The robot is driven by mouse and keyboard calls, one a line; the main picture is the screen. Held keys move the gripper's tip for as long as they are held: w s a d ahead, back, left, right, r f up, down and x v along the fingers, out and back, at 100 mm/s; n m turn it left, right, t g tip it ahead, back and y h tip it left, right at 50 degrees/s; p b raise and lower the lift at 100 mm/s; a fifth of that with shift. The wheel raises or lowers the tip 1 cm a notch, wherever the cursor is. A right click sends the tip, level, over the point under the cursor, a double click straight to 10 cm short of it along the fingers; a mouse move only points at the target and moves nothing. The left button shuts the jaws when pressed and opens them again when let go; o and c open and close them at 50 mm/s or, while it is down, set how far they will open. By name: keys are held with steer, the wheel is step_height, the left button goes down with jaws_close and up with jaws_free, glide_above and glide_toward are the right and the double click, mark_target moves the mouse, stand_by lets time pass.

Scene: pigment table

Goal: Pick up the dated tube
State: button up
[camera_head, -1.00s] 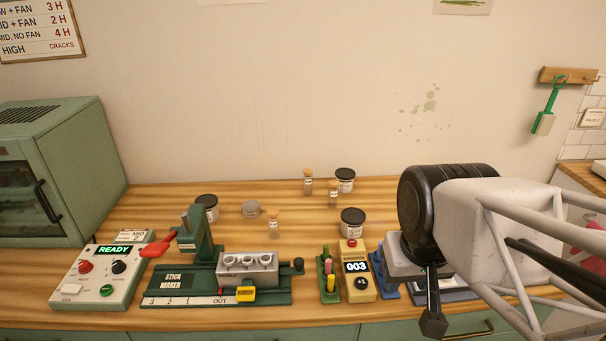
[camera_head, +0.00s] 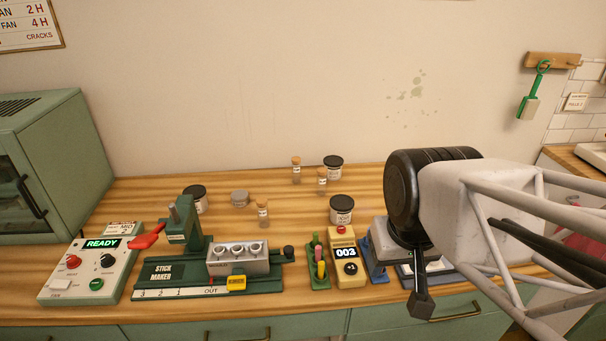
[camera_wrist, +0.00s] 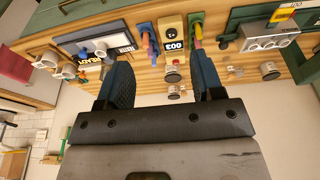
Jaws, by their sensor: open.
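One tube (camera_head: 262,214) stands behind the stick maker. The other two, a rear tube (camera_head: 296,171) and a nearer tube (camera_head: 322,182), stand farther back beside a black-lidded jar. The labels are too small to read, so I cannot tell which tube is dated. My gripper (camera_wrist: 160,60) is open in the wrist view, with nothing between its two blue-black fingers. In the head view it hangs at the right, apart from the tubes.
The stick maker (camera_head: 160,277) and a yellow counter (camera_head: 347,275) reading 003 stand along the front. A green oven (camera_head: 50,165) is at left.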

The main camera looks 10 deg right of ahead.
stand_by(0.3)
steer(key=n+g, duration=0.3)
steer(key=n, duration=1.8)
glide_toward(262, 200)
steer(key=f, duration=0.5)
steer(key=shift+s+d+f, duration=0.15)
steer(key=shift+s+d, duration=0.1)
steer(key=shift+s, duration=0.05)
steer(key=shift+w+a+f+n, duration=0.2)
steer(key=shift+a+f+n, duration=0.05)
steer(key=shift+f+n, duration=0.05)
steer(key=shift+f, duration=1.3)
